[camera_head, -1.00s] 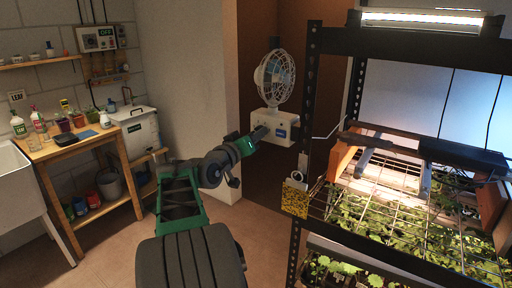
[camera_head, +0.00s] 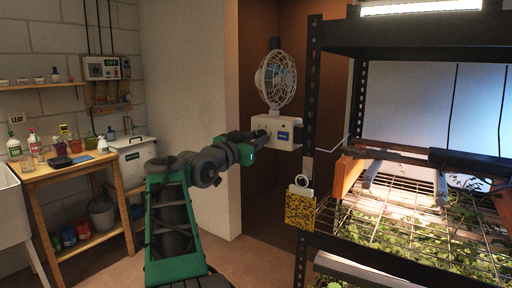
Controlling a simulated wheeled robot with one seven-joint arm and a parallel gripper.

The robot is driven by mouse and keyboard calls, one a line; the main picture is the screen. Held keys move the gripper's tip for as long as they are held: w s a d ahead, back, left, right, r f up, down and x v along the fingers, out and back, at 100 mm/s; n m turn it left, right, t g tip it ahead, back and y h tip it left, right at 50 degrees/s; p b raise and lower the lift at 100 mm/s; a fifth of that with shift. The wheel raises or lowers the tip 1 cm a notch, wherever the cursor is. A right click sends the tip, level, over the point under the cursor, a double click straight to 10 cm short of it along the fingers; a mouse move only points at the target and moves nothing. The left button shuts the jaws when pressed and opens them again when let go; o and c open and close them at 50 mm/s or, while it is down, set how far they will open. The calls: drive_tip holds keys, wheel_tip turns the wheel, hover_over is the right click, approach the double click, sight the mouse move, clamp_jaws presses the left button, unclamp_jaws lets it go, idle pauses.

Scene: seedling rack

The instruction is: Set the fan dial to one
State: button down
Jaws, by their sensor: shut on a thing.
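The white fan (camera_head: 276,80) has a round grille and stands on a white control box (camera_head: 278,131) beside the black rack post. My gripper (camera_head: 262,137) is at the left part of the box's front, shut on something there. The dial is hidden behind the gripper or too small to make out, so its setting cannot be read.
The black rack (camera_head: 312,120) stands close to the right of the fan box, with wire shelves of seedlings. A yellow sticky card (camera_head: 300,207) hangs on its post. A wooden bench (camera_head: 75,168) with bottles stands at the left. Floor between is free.

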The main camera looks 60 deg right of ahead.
idle(0.4)
drive_tip(key=c, duration=1)
unclamp_jaws()
drive_tip(key=shift+c, duration=0.2)
drive_tip(key=shift+a, duration=0.1)
drive_tip(key=a+b, duration=0.1)
drive_tip(key=a, duration=0.6)
drive_tip(key=shift+w+a+f, duration=0.25)
drive_tip(key=shift+w, duration=0.15)
